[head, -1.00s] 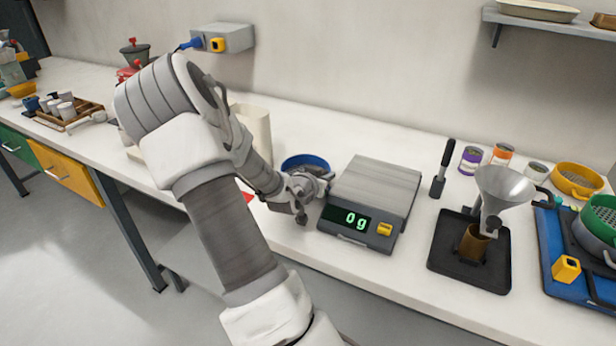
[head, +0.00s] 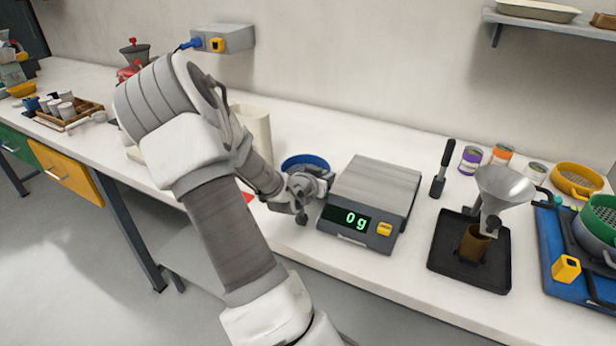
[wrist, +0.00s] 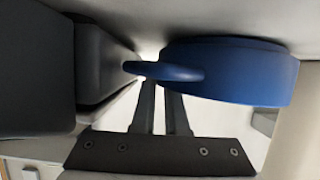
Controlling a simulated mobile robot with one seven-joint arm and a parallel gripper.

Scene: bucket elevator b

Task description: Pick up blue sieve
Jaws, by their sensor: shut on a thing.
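The blue sieve (head: 318,160) is on the bench just left of the scale, partly hidden behind my gripper (head: 312,184) in the head view. In the wrist view, the sieve's round blue wall (wrist: 235,75) is at the right, with a small rounded blue handle sticking out to the left. My gripper's two dark fingers (wrist: 164,88) are close together at this handle and shut on it. The fingertips are hidden behind the handle. I cannot tell whether the sieve is touching the bench.
The grey scale (head: 378,185), reading 0 g, is close to the right of my gripper. A beige container (head: 254,125) stands behind my arm. Further right are a black brush (head: 443,168), a metal funnel (head: 503,187) over a black tray (head: 445,262), and a yellow sieve (head: 577,181).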

